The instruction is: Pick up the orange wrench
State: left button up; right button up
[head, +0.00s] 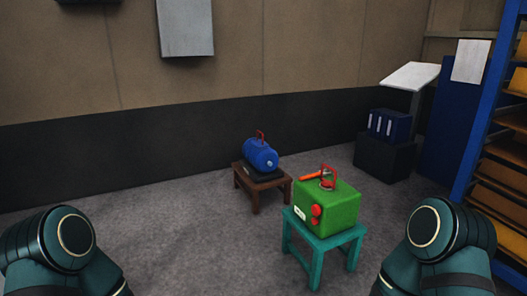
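An orange wrench (314,175) lies on top of a green box-shaped casting (328,208), beside the red handle (328,174) that stands on that casting. The green casting rests on a teal stool (321,250) in front of me, right of centre. I cannot tell whether the wrench touches the handle. Only rounded parts of my two arms show at the lower left and lower right. Neither of my grippers is in the picture.
A blue cylindrical casting (259,156) sits on a brown wooden stool (265,196) behind the teal one. A dark cabinet (385,158) with a blue binder box (389,126) and a blue-framed shelf rack (487,105) stand at the right. Grey floor is clear on the left.

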aim_at(312, 176)
jog(key=i, duration=0.75)
jog(key=i+j+z, duration=0.1)
jog(key=i, duration=0.65)
jog(key=i+z, duration=0.4)
jog(key=i+j+z, duration=0.2)
jog(key=z, duration=0.2)
jog(key=i+j+z, duration=0.3)
jog(key=z, duration=0.15)
jog(key=i+j+z, duration=0.2)
jog(key=j+z, duration=0.2)
jog(key=i+j+z, duration=0.2)
jog(key=j+z, duration=0.2)
jog(key=i+j+z, duration=0.1)
jog(key=j+z, duration=0.55)
jog(key=j, duration=0.3)
